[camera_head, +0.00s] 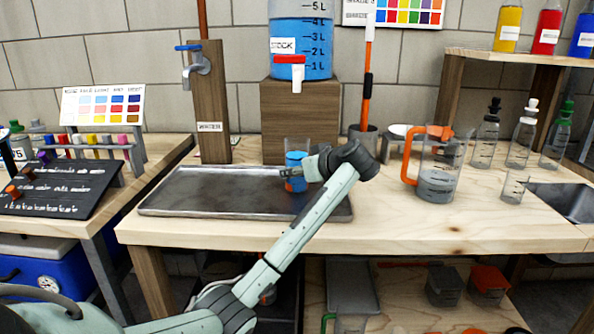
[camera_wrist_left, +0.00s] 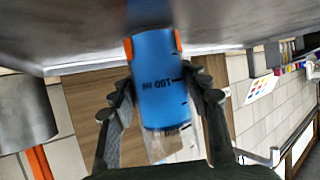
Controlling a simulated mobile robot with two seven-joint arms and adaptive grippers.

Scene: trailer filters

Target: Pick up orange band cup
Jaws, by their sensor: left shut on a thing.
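The orange band cup (camera_head: 296,157) is a clear cup with blue liquid and an orange band low on its side. It is upright at the metal tray (camera_head: 215,188), below the stock tank. My left gripper (camera_head: 294,172) reaches it from the right and is shut on it. In the left wrist view, the cup (camera_wrist_left: 160,88) lies between the two fingers (camera_wrist_left: 160,92), with a "100" mark and orange patches near its base. The base is close to the tray surface; I cannot tell if they touch. My right gripper is not in view.
A blue stock tank (camera_head: 302,45) with a red tap (camera_head: 290,62) stands on a wooden block (camera_head: 300,110) behind the tray. An orange-handled pitcher (camera_head: 438,170), a small beaker (camera_head: 514,187) and several bottles stand to the right. A wooden post (camera_head: 210,110) rises at the left.

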